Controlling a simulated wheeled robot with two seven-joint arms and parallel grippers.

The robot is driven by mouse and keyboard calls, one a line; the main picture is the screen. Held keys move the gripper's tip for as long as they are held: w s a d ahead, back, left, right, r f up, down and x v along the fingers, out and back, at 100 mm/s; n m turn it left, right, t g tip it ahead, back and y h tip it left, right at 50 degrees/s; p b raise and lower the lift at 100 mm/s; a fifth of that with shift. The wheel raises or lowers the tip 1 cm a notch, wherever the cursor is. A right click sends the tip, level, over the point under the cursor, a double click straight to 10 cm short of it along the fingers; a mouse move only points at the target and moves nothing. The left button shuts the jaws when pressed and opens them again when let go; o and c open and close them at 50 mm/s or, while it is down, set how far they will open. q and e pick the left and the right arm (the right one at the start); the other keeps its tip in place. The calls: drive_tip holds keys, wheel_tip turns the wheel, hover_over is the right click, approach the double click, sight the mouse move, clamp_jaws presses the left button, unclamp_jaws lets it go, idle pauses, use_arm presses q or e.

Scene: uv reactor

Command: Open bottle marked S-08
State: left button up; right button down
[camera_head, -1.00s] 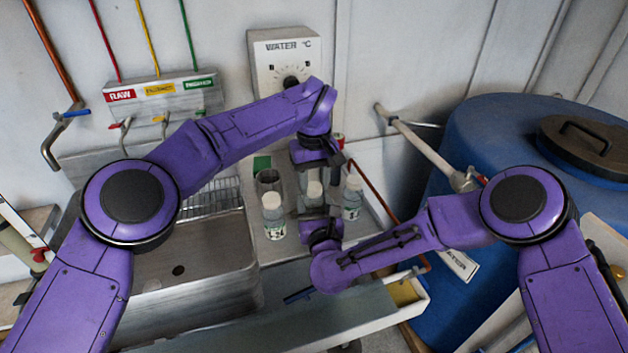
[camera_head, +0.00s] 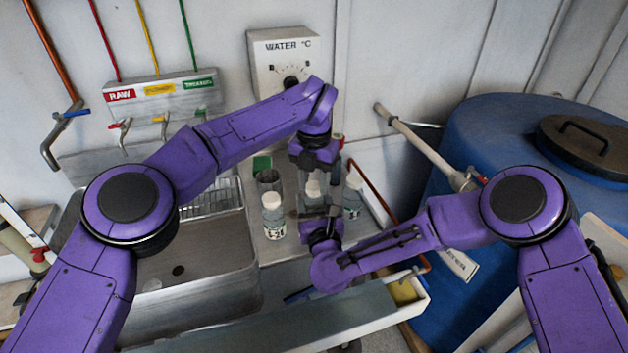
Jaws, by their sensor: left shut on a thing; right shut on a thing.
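A small clear bottle with a white cap (camera_head: 313,189) stands in the middle of a group of bottles on the metal counter. My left gripper (camera_head: 317,180) comes down from above and is shut at its cap. My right gripper (camera_head: 314,211) reaches in from the front and is shut on the bottle's body, hiding most of it. A left bottle (camera_head: 273,216) and a right bottle (camera_head: 353,197), both white-capped and labelled, stand upright on either side. I cannot read the mark on any label.
A metal sink (camera_head: 195,262) lies left of the bottles. The WATER °C box (camera_head: 284,55) is on the wall behind. A blue barrel (camera_head: 480,125) and a pale pipe (camera_head: 425,145) are at the right.

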use_arm(q)
drive_tip(key=n, duration=1.2)
drive_tip(key=shift+n, duration=0.3)
drive_tip(key=n, duration=1.3)
drive_tip(key=shift+r, duration=0.1)
drive_tip(key=shift+r, duration=0.2)
drive_tip(key=shift+r, duration=0.9)
